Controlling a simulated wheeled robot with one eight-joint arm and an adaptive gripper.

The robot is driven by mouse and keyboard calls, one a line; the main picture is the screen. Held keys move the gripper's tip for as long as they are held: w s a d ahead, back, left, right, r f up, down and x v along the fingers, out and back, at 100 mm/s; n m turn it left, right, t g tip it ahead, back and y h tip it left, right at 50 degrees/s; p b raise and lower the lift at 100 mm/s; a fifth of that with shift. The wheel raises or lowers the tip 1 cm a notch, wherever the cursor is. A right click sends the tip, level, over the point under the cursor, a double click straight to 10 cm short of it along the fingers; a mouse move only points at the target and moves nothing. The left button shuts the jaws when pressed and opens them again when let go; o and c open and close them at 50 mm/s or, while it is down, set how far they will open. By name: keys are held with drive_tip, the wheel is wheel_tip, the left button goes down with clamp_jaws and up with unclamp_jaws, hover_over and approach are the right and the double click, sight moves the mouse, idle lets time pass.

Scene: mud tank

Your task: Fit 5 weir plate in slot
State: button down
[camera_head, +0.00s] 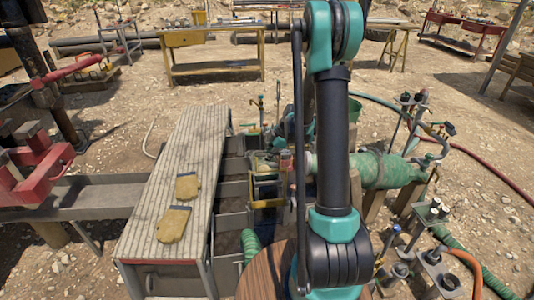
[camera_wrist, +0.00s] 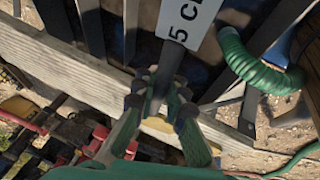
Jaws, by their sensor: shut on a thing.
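In the wrist view my gripper (camera_wrist: 161,105) is shut on a dark bar that leads up to a white plate (camera_wrist: 188,22). The plate carries black print starting with "5 c" and runs out of the top of the picture; I take it as the 5 weir plate. In the head view my arm covers the middle, and neither my gripper nor the plate can be made out. The grey mud tank (camera_head: 231,221) has open compartments with cross walls, left of my arm. I cannot tell which gap is the slot.
A ribbed tank cover (camera_head: 178,150) bears two yellow gloves (camera_head: 174,224). A yellow-framed device (camera_head: 266,188) stands near the compartments. A green cylinder (camera_head: 378,169) and valves lie right. In the wrist view a green hose (camera_wrist: 249,67) curves beside the plate, and a pale beam (camera_wrist: 70,66) crosses below.

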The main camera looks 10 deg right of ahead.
sight(279, 153)
drive_tip(key=shift+f, duration=3.7)
drive_tip(key=c, duration=1.5)
unclamp_jaws()
drive_tip(key=shift+r, duration=0.1)
drive_tip(key=v, duration=1.2)
drive_tip(key=shift+s, duration=0.1)
